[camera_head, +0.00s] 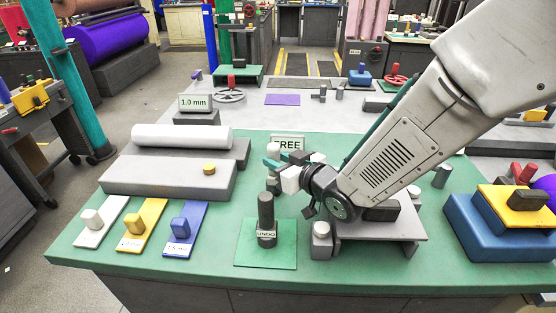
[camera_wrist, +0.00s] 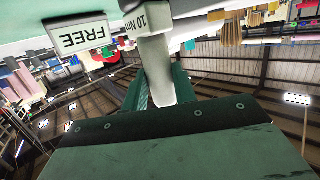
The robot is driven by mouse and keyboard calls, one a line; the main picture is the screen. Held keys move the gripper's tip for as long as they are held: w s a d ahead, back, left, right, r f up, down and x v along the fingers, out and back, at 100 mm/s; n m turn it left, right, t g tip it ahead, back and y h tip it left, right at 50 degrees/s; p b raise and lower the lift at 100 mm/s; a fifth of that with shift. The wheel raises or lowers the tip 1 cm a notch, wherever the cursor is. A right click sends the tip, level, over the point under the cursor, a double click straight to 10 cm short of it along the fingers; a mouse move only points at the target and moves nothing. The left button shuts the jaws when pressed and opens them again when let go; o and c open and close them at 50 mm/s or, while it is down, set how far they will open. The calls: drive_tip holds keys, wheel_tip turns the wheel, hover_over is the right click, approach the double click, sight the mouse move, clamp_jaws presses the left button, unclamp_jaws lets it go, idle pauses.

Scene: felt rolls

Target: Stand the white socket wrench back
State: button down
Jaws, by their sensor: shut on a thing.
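My gripper (camera_head: 281,163) reaches over the back of the green bench, in front of the FREE sign (camera_head: 287,142). In the wrist view its green fingers (camera_wrist: 160,88) are shut on a pale grey-white handle, which I take for the white socket wrench (camera_wrist: 154,62). The wrench's lower end is hidden.
A dark post labelled UNDO (camera_head: 266,212) stands on a green plate in front. White (camera_head: 98,228), yellow (camera_head: 143,228) and blue (camera_head: 184,234) plates with blocks lie at front left. A white roll (camera_head: 180,137) lies behind them. A grey stand (camera_head: 385,228) is under my arm; blue-yellow blocks (camera_head: 490,235) stand right.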

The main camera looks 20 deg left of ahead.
drive_tip(key=shift+f, duration=0.5)
drive_tip(key=c, duration=1)
unclamp_jaws()
drive_tip(key=shift+c, duration=0.2)
